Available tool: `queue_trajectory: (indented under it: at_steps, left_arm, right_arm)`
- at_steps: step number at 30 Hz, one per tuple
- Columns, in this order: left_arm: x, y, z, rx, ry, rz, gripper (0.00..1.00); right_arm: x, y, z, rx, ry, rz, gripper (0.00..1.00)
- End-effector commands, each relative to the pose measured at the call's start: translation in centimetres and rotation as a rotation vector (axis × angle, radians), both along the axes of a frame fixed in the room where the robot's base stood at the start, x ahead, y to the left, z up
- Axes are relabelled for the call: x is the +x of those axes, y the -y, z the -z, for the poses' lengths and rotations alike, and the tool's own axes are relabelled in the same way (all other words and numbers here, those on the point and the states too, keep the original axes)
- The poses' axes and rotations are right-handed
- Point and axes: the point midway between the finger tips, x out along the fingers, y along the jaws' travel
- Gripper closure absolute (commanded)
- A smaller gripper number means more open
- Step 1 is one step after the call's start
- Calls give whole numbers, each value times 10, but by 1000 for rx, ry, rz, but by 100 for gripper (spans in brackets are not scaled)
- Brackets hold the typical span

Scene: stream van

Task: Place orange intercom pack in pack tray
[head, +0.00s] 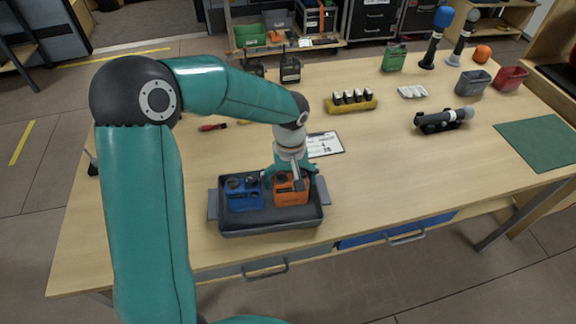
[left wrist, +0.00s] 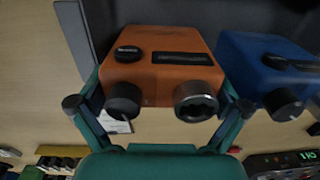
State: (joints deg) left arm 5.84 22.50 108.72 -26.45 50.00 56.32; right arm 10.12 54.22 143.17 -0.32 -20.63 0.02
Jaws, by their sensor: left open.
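The orange intercom pack (head: 291,194) stands upright in the right part of the dark pack tray (head: 270,230), beside a blue pack (head: 243,198). My left gripper (head: 290,176) is down over the orange pack and open. In the left wrist view the orange pack (left wrist: 165,65) sits between the spread fingers (left wrist: 158,106), with its knobs toward the palm. The blue pack (left wrist: 268,70) is close on the right there. Whether the fingertips touch the orange pack is hard to tell. My right gripper does not show.
A clipboard (head: 325,144) lies just behind the tray. A red screwdriver (head: 212,127), a yellow battery holder (head: 351,104) and two dark radios (head: 290,69) are farther back. A flashlight-like black device (head: 443,120) and a green mat (head: 540,142) are at right. The table right of the tray is clear.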

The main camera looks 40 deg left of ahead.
Motion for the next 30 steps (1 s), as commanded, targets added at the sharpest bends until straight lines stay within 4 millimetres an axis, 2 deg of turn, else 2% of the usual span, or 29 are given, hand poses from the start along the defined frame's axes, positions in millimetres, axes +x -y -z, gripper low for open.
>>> queue_trajectory:
  at_steps: [5,12,18,23,30]
  left_arm:
    - [1,0,-25,1,6,1,0]
    - [2,0,-74,1,8,0,0]
    - [1,0,-106,0,4,-1,0]
    - [0,0,-117,1,2,0,0]
    - [0,-1,-119,0,1,-1,0]
  right_arm:
    - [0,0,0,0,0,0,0]
    - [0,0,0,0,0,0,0]
    - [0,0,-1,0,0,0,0]
    - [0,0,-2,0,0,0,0]
    - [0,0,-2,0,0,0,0]
